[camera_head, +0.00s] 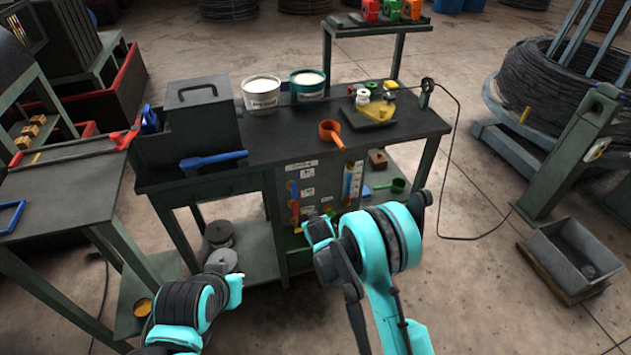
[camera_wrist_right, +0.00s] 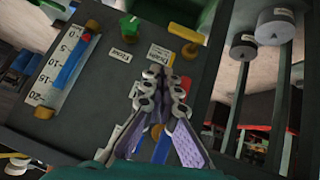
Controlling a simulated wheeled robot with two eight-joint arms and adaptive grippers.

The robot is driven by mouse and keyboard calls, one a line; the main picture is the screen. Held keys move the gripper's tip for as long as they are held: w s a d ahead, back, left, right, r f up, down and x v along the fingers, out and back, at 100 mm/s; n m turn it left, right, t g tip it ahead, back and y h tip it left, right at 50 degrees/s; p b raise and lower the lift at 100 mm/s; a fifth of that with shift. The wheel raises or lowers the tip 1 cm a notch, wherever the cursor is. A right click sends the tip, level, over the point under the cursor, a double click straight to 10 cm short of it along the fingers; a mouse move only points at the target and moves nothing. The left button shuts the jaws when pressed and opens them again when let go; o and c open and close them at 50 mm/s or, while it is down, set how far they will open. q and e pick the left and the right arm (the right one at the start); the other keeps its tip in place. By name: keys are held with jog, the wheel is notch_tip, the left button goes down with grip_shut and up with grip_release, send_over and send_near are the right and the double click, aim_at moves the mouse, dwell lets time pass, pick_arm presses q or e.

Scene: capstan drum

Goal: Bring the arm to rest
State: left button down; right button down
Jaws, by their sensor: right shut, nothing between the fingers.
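My right arm (camera_head: 385,245) reaches up from the bottom of the head view in front of the workbench. In the right wrist view my right gripper (camera_wrist_right: 165,82) is shut and empty, pointing toward the labelled panel (camera_wrist_right: 110,75). Whether the fingers touch the panel cannot be told. My left arm (camera_head: 190,305) is low at the lower left of the head view, and its gripper fingers do not show.
The workbench (camera_head: 250,140) carries a dark box (camera_head: 203,115), two tubs (camera_head: 262,93) and an orange scoop (camera_head: 331,131). The panel bears a blue scale strip (camera_wrist_right: 72,62) and knobs.

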jog(key=s+d+r+m, duration=0.1)
jog(key=s+d+r, duration=0.3)
jog(key=r, duration=0.3)
jog(key=s+d+r+g, duration=0.1)
jog(key=s+d+r, duration=0.25)
jog(key=r, duration=0.25)
jog(key=s+d+r+m, duration=0.1)
jog(key=s+d+r, duration=0.3)
jog(key=r, duration=0.3)
jog(key=s+d+r+m, duration=0.1)
jog(key=s+d, duration=0.3)
jog(key=s, duration=0.7)
jog(key=s+d+r+m+g+h, duration=0.1)
jog(key=s+d+r, duration=0.1)
jog(key=s, duration=1)
jog(key=shift+d+m, duration=0.3)
jog(key=shift+d, duration=0.6)
